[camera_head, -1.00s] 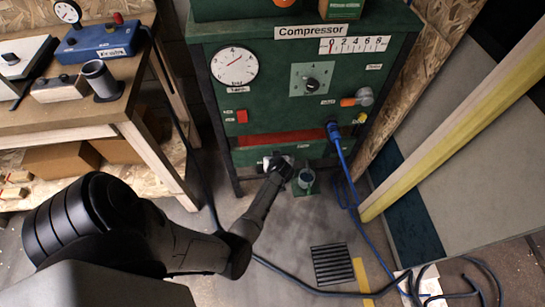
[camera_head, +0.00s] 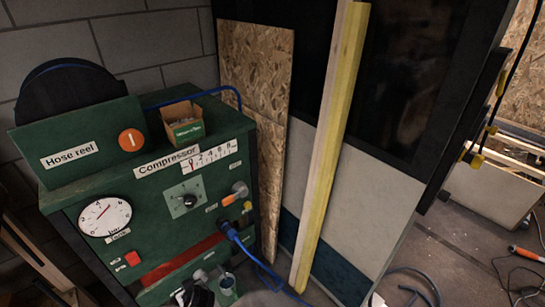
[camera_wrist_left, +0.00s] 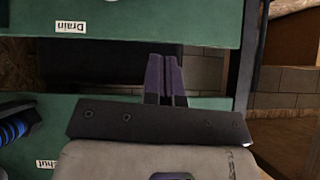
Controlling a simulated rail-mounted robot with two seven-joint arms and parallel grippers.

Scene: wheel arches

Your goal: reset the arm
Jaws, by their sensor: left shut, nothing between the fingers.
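My left gripper (camera_wrist_left: 166,80) shows in the left wrist view with its two dark fingers together and nothing between them. The fingers are in front of a dark gap between green panels of the compressor (camera_wrist_left: 215,112), and I cannot tell how far off they are. The labels there appear upside down; one reads "Drain". In the head view, a dark part of my left arm shows at the bottom edge, low in front of the green compressor (camera_head: 90,262). The rest of that arm is out of frame. My right arm and gripper are in neither view.
A blue hose (camera_head: 262,270) runs from the compressor's front. A hose reel (camera_head: 72,105) and a small open box (camera_head: 183,122) are on top. A yellow-edged post (camera_head: 328,150) leans at a pale panel. Cables lie on the floor at right (camera_head: 515,275).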

